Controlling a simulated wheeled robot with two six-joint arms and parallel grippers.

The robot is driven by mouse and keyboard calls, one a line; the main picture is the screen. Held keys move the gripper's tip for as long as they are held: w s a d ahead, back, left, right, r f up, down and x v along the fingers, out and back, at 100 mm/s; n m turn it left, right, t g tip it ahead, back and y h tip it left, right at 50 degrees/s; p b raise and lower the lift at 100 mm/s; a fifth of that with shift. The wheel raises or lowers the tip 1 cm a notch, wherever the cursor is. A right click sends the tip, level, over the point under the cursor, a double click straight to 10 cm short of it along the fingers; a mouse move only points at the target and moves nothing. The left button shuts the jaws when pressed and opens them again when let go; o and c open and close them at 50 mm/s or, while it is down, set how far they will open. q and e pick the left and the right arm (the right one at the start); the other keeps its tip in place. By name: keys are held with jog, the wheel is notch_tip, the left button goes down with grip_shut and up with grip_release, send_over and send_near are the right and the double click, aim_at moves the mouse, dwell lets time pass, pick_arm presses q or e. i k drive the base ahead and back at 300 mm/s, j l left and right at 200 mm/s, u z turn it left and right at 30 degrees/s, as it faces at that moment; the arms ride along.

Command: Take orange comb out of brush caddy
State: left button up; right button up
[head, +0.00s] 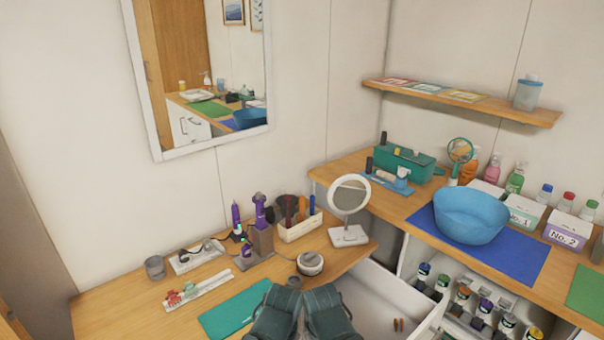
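The brush caddy (297,232) is a cream box near the back of the left counter, just left of the round white mirror. Several brushes and combs stand upright in it, with dark, reddish, blue and orange-brown parts. An orange-red upright piece (302,206) in its middle looks like the orange comb, but it is small and its lower part is hidden in the caddy. Two dark grey-green parts of my arms show at the bottom centre, in front of the counter and apart from the caddy. No gripper fingers can be made out.
A teal mat (235,310) lies nearer. An open white drawer (372,300) juts out at right.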

aim_at(301, 216)
jog(key=i+l+z, duration=0.1)
jog(key=i+z, duration=0.2)
jog(key=i, duration=0.25)
jog(key=i+z, duration=0.35)
jog(key=i, duration=0.15)
